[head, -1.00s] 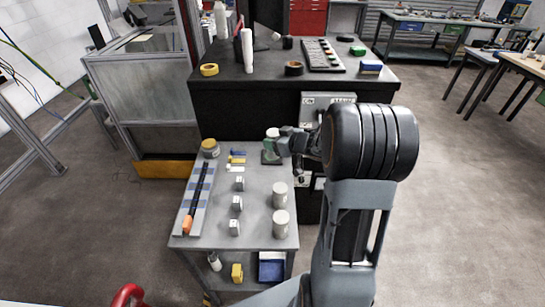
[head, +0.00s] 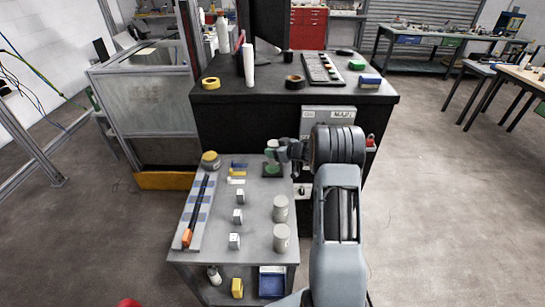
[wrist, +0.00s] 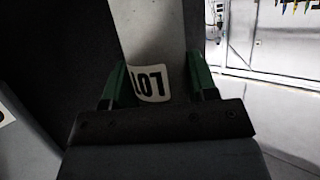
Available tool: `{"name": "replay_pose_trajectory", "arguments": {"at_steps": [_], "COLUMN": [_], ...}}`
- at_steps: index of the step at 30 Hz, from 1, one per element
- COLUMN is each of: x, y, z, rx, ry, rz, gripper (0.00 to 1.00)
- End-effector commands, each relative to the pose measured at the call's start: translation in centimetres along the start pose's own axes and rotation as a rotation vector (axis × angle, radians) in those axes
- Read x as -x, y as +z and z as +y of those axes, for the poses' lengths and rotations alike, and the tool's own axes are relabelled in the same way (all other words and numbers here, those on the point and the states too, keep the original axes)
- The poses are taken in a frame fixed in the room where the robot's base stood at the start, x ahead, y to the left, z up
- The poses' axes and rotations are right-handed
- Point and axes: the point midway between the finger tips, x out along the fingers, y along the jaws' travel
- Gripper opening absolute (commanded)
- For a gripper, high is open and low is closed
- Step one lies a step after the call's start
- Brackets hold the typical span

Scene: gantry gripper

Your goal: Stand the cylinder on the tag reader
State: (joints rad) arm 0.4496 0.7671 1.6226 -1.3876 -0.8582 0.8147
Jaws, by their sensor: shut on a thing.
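My gripper (head: 274,151) has green fingers and is shut on a pale cylinder (head: 272,143). In the wrist view the cylinder (wrist: 150,40) runs between the two fingers and carries a white label with dark print. In the head view it looks upright at the far right end of the grey table. The dark square pad, which looks like the tag reader (head: 264,175), lies just below it in the picture, with a green patch on its top. The fingers partly hide the cylinder. I cannot tell whether its base touches the pad.
Two more pale cylinders (head: 281,208) stand on the table's (head: 258,215) right side. Several small white blocks (head: 238,216) stand in the middle. A rack with an orange-tipped rod (head: 195,215) lies at left. A black bench (head: 240,115) rises behind.

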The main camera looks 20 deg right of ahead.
Motion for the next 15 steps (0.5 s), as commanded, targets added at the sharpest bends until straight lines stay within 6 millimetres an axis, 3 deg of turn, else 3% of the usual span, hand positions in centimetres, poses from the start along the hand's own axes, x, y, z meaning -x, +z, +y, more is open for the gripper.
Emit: {"name": "replay_pose_trajectory", "arguments": {"at_steps": [8,15], "x": [-1.5,-2.6], "y": [0.7,3.1], "z": [0.4,0.4], "rx": [0.001,0.0], "ry": [0.0,0.001], "rz": [0.002,0.002], "gripper": [0.14,0.14]}}
